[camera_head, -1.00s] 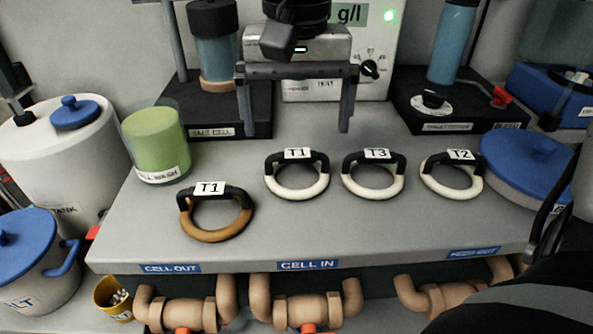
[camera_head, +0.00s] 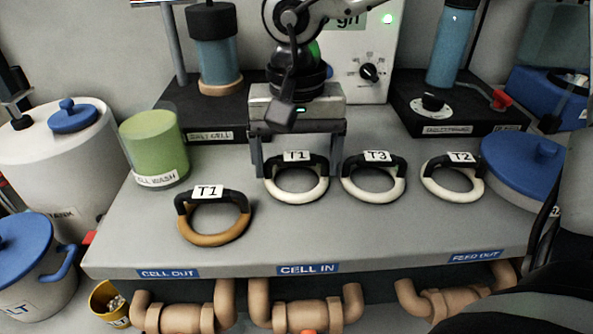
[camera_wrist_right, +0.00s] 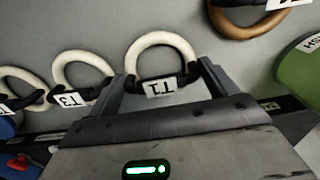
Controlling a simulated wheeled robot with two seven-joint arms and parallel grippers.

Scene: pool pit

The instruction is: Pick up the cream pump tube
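A cream ring-shaped tube labelled T1 (camera_head: 297,196) lies on the grey bench, with a black grip section at its back; it also shows in the wrist view (camera_wrist_right: 163,40). Two similar cream tubes, T3 (camera_head: 374,196) and T2 (camera_head: 452,189), lie to its right in the head view. A brown tube, also labelled T1 (camera_head: 213,239), lies to its left. My right gripper (camera_head: 297,172) is open, its fingers on either side of the cream T1 tube's black section. The wrist view shows the right gripper (camera_wrist_right: 164,76) straddling that section, with gaps. My left gripper is not in view.
A green cup (camera_head: 155,150) labelled CELL WASH stands at left and a blue-lidded container (camera_head: 524,165) at right. Black-based apparatus (camera_head: 212,116) stands behind. The bench front, with CELL IN label (camera_head: 307,269), is clear; brown pipes (camera_head: 305,312) run below.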

